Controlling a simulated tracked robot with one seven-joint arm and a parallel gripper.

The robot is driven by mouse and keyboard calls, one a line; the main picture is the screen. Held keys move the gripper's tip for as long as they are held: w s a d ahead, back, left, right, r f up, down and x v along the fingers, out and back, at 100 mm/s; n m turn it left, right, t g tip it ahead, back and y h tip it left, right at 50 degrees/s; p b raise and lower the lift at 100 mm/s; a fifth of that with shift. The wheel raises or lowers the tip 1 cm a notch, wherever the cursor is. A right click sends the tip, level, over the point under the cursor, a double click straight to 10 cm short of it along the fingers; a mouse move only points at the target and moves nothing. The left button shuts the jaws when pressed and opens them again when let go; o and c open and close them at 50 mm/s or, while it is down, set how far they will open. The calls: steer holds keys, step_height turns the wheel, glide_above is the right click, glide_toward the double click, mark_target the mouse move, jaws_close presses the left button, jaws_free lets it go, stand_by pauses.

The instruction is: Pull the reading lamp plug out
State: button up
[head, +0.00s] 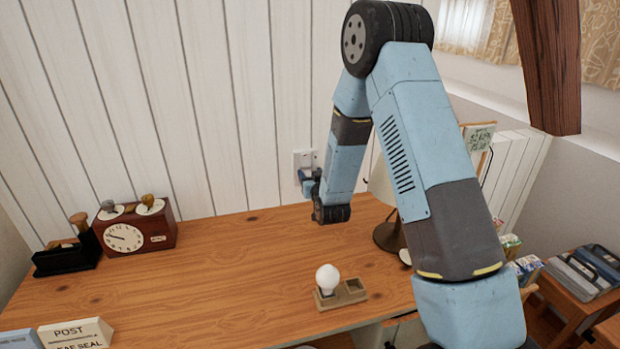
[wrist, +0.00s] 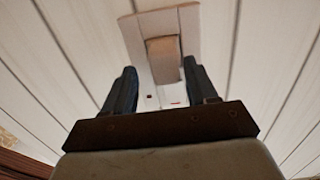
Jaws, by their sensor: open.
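A pale wall plate (head: 305,155) is on the white plank wall just above the desk. In the wrist view the plate (wrist: 188,25) fills the top middle, with a raised beige block (wrist: 164,58) that looks like the plug. No cord shows on it. My gripper (wrist: 158,66) is open and faces the plate, its two dark fingers apart on either side of the block's lower end. I cannot tell whether they touch it. In the head view my gripper (head: 309,181) is at the wall, partly covering the plate. The reading lamp (head: 387,235) stands on the desk, partly hidden behind my arm.
The wooden desk (head: 225,270) is mostly clear in the middle. A bulb (head: 327,277) sits in a small wooden holder (head: 352,291) near the front. A brown clock box (head: 160,232) and a black tape dispenser (head: 65,258) stand at left. A sloping timber brace (head: 550,60) is at upper right.

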steer(key=shift+a, duration=0.25)
steer(key=shift+c, duration=0.3)
steer(key=shift+a, duration=0.1)
steer(key=shift+c, duration=0.8)
steer(key=c, duration=0.8)
steer(key=shift+c, duration=0.2)
steer(key=s+d, duration=0.1)
steer(key=s, duration=0.6)
steer(key=shift+d, duration=0.15)
stand_by(1.5)
